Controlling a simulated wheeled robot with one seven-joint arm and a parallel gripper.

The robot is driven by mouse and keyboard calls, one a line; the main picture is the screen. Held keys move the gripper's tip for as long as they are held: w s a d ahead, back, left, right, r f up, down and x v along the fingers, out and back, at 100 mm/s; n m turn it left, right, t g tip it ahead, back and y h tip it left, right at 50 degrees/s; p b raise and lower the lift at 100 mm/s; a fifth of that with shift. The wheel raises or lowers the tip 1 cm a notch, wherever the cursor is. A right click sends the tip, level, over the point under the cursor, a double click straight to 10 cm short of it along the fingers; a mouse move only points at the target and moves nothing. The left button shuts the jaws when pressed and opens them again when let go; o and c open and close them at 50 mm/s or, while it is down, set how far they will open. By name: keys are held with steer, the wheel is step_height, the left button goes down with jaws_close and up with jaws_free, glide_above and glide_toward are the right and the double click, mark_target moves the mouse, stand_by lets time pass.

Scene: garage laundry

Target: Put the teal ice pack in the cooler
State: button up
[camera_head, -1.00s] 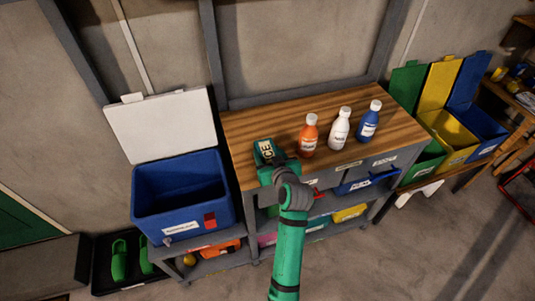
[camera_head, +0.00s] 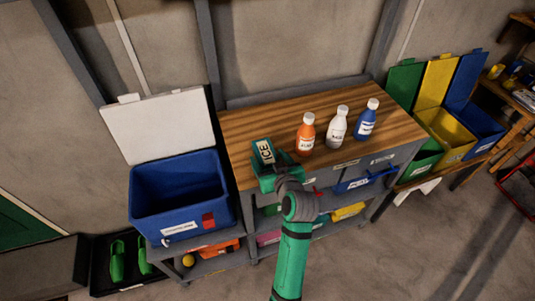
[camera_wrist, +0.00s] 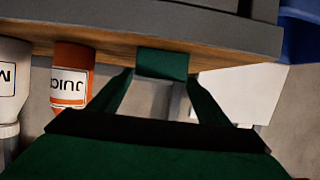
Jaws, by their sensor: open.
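The teal ice pack (camera_head: 264,151), with a pale "ICE" label, lies at the left front part of the wooden worktop. In the wrist view the ice pack (camera_wrist: 162,63) shows as a dark teal block at the worktop edge, between my fingertips. My gripper (camera_head: 264,167) is right at the ice pack from the front. In the wrist view my gripper (camera_wrist: 158,82) has its fingers spread, one on each side of it. Whether they touch it is unclear. The blue cooler (camera_head: 180,195) stands left of the worktop with its white lid (camera_head: 163,125) raised.
An orange bottle (camera_head: 306,134), a white bottle (camera_head: 337,128) and a blue bottle (camera_head: 367,120) stand on the worktop (camera_head: 240,122) right of the ice pack. Colored bins (camera_head: 445,130) stand far right. Shelves below hold colored items.

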steer(key=v, duration=0.7)
steer(key=s+f+m+t+h, duration=0.1)
steer(key=s+f+m+h, duration=0.1)
steer(key=s+f, duration=0.6)
steer(key=s+f+m+h, duration=0.2)
steer(key=s+f, duration=0.3)
steer(key=s, duration=0.5)
steer(key=s+a+r, duration=0.1)
steer(key=s+r, duration=0.1)
steer(key=s, duration=0.8)
steer(key=s+a+r+t, duration=0.1)
steer(key=s+r, duration=0.1)
steer(key=s, duration=0.8)
steer(key=shift+s+a+r+t, duration=0.25)
steer(key=shift+s+a+t, duration=0.05)
steer(key=shift+s+a, duration=0.1)
steer(key=shift+o, duration=0.3)
